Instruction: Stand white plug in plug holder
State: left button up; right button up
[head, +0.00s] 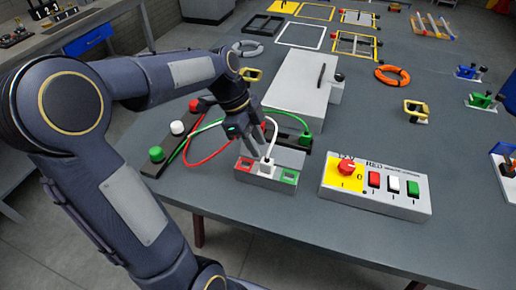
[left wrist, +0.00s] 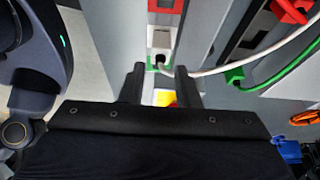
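The white plug (head: 267,161) stands in the middle of a grey socket box (head: 290,158), between a red and a green socket. In the left wrist view the white plug (left wrist: 162,41) lies just beyond my fingertips, its white cable running right. My right gripper is out of view.
A dark strip with red, white and green round knobs (head: 178,128) is at left, with red and green cables looping nearby. A control panel (head: 376,188) stands to the right. A large grey box (head: 300,83) is behind. The front table edge is clear.

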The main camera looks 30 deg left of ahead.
aim_at(266, 160)
pick_arm(q)
jog(key=x, duration=0.7)
jog(key=shift+d+f, duration=0.15)
jog(key=shift+f, duration=0.15)
grip_shut()
jog(key=shift+r+p, duration=1.9)
jog(key=shift+r, duration=0.75)
jog(key=shift+w, duration=0.1)
